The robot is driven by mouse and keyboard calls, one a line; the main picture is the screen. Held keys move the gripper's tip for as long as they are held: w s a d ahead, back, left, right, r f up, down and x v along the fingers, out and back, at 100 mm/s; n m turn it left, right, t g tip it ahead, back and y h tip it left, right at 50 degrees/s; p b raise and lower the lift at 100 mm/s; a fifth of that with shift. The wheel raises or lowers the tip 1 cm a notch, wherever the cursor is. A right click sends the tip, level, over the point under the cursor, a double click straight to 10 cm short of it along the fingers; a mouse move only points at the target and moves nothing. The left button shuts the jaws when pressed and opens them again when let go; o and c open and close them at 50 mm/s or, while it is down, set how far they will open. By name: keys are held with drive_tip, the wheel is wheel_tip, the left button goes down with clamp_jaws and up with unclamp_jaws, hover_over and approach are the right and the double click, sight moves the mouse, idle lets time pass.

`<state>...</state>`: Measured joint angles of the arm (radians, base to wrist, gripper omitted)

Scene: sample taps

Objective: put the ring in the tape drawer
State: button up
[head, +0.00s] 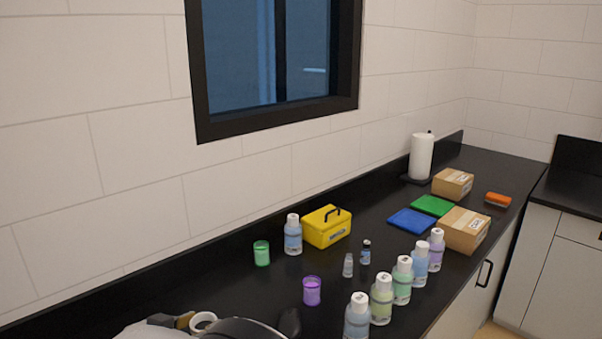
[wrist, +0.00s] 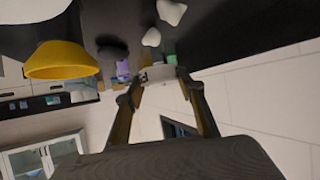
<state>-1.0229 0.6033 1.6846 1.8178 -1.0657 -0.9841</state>
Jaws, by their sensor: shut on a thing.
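A white ring (head: 203,315) shows at the bottom edge of the head view, low over the near end of the black counter. My gripper (head: 185,320) is next to it, partly cut off by the frame and by my arm. In the wrist view my gripper (wrist: 156,86) has its fingers closed on a small pale thing, which looks like the ring (wrist: 158,73). No open tape drawer shows. A cabinet with a drawer front (head: 580,230) stands at the right, but I cannot tell whether it is the tape drawer.
A purple beaker (head: 312,291), a green beaker (head: 261,253) and a row of bottles (head: 383,299) stand on the counter. Beyond are a yellow box (head: 326,227), cardboard boxes (head: 463,230) and a paper roll (head: 421,156). A yellow rounded thing (wrist: 62,60) shows in the wrist view.

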drive_tip(key=shift+w+d+r+m+g+h, duration=0.4)
drive_tip(key=shift+w+d+m+h, duration=0.4)
drive_tip(key=shift+d, duration=8.6)
drive_tip(key=shift+w+d+r+m+g+h, duration=0.5)
drive_tip(key=shift+d+m+h, duration=0.45)
drive_tip(key=shift+d, duration=8.45)
drive_tip(key=shift+s+d+f+n+t+y, duration=0.25)
drive_tip(key=shift+s+f+n+y, duration=0.2)
drive_tip(key=shift+f+n+y, duration=0.25)
drive_tip(key=shift+s+d+f+n+t+y, duration=0.2)
drive_tip(key=shift+s+f+n+t+y, duration=0.2)
drive_tip(key=shift+f, duration=0.45)
drive_tip(key=shift+s+d+f+n+t+y, duration=0.25)
drive_tip(key=shift+s+f+n+y, duration=0.2)
drive_tip(key=shift+f+n+y, duration=0.25)
drive_tip(key=shift+f, duration=0.1)
